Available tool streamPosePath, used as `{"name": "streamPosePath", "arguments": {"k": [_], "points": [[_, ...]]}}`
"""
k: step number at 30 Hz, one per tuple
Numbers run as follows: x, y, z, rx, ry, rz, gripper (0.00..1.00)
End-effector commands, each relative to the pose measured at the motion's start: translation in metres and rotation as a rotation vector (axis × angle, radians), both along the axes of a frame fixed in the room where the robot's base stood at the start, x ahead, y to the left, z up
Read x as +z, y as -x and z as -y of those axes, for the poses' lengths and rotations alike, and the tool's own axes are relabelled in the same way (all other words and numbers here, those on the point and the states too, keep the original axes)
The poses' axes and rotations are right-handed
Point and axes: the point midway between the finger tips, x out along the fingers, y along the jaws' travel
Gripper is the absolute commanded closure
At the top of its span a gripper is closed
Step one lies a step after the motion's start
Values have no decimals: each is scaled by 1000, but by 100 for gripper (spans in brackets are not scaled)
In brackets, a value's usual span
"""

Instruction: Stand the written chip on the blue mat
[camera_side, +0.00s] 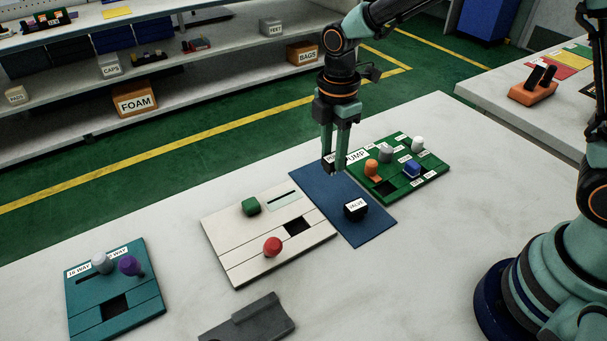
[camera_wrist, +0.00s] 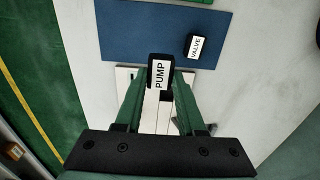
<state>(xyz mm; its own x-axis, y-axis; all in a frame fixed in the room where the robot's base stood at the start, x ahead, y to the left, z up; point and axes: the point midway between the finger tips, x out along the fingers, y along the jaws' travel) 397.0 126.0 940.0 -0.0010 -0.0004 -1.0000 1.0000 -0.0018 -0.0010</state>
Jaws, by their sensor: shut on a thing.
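My gripper (camera_side: 334,168) points down over the far end of the blue mat (camera_side: 372,234). It is shut on a black chip whose white label reads PUMP (camera_wrist: 160,76). In the side view the fingers hide part of this chip. In the wrist view it overlaps the edge of the mat (camera_wrist: 130,32); its height above the mat is hard to tell. A second black chip, labelled VALVE (camera_side: 355,208), stands on the nearer part of the mat, apart from my gripper. It also shows in the wrist view (camera_wrist: 195,46).
A green board (camera_side: 432,177) with several knobs lies right of the mat. A cream board (camera_side: 233,252) with a green and a red knob lies left. A teal board (camera_side: 140,306) and a grey block (camera_side: 250,318) are nearer. The table in front of the mat is clear.

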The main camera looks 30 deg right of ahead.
Motion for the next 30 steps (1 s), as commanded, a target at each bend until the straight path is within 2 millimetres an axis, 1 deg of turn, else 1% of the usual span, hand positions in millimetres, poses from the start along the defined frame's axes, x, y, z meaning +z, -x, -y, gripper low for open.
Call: {"name": "streamPosePath", "arguments": {"k": [1,3,6,15,19,23,30], "points": [[-8,1,9,-3,1,-4,100],[-15,1,17,-2,0,-1,100],[-20,2,22,0,0,1,100],[-20,2,22,1,0,2,100],[-23,2,22,1,0,0,100],[-32,2,22,1,0,-1,100],[-57,2,22,1,0,-2,100]]}}
